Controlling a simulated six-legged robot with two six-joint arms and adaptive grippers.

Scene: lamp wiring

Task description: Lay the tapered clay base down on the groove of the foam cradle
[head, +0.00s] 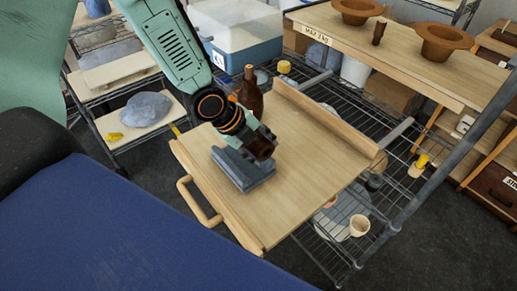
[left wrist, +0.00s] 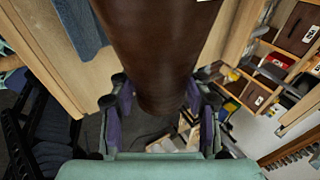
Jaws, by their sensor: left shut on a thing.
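The tapered clay base (left wrist: 157,45) is dark brown and smooth. It fills the upper middle of the left wrist view, between the two fingers of my left gripper (left wrist: 162,104), which is shut on it. In the head view the dark brown base (head: 263,149) shows small at the end of my left gripper (head: 259,139), partly hidden by it. The blue-grey foam cradle (head: 240,172) lies on the wooden tray top, just below and left of the base. It also shows in the left wrist view (left wrist: 76,25), apart from the base there. Its groove is mostly hidden. My right gripper is out of view.
The wooden tray top (head: 315,150) has a raised back rail (head: 325,115) and a side handle (head: 195,203). A brown bottle (head: 250,92) stands behind my gripper. A shelf (head: 400,60) with brown bowls is at upper right. The tray's right side is clear.

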